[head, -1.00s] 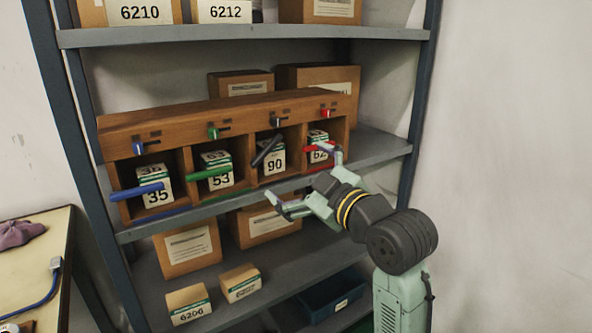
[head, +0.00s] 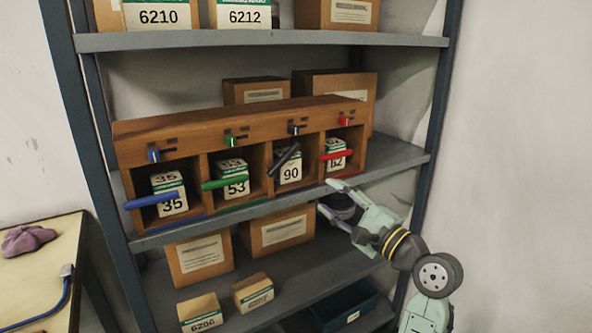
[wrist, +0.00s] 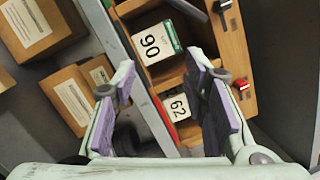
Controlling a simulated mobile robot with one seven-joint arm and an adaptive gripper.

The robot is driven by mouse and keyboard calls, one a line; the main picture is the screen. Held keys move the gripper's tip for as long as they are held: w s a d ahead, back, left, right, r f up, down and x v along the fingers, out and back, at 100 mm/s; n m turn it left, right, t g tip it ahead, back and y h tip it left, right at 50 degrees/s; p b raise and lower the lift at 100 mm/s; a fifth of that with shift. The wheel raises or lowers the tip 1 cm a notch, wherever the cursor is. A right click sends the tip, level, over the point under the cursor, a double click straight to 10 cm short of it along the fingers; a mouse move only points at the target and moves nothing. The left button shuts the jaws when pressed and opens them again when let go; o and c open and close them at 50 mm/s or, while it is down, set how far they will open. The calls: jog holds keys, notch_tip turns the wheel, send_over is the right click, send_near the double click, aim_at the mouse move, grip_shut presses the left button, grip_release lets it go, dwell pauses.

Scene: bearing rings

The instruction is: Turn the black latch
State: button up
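A wooden rack (head: 215,118) holds boxes in compartments, with coloured bars across their fronts. The black bar (head: 284,160) slants up to the right in front of the box marked 90 (head: 291,174). A small black knob (head: 294,128) sits on the rack's face above it. The black bar also shows at the top of the wrist view (wrist: 187,9). My gripper (head: 328,197) is open and empty, in front of the rack's lower right end and clear of the black bar. In the wrist view the fingers (wrist: 160,82) stand well apart, with the box marked 62 (wrist: 177,107) beyond them.
The red bar (head: 346,155), green bar (head: 222,183) and blue bar (head: 151,201) lie nearly level across the other compartments. Cartons (head: 282,230) stand on the shelf below. A shelf post (head: 436,130) and wall are at right.

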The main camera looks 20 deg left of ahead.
aim_at(283, 159)
jog(key=m, duration=0.2)
jog(key=f+m, duration=0.1)
jog(key=m, duration=0.1)
jog(key=shift+w+d+f, duration=0.1)
jog(key=shift+w+d, duration=0.15)
jog(key=shift+w, duration=0.15)
jog(key=shift+c, duration=1.3)
jog(key=shift+w+f+m, duration=0.1)
jog(key=shift+m, duration=0.6)
jog(key=shift+c, duration=1.3)
jog(key=shift+w+a, duration=0.2)
jog(key=shift+a, duration=0.1)
jog(key=shift+c, duration=0.7)
jog(key=x, duration=0.2)
jog(key=p+x, duration=0.1)
jog(key=x, duration=0.2)
jog(key=p+x, duration=0.1)
jog(key=x, duration=0.2)
jog(key=shift+a+r, duration=0.2)
jog(key=shift+r, duration=0.1)
grip_shut()
jog(key=r, duration=0.1)
jog(key=s+a+r+p, duration=0.1)
jog(key=a+r, duration=0.1)
jog(key=shift+s, duration=0.3)
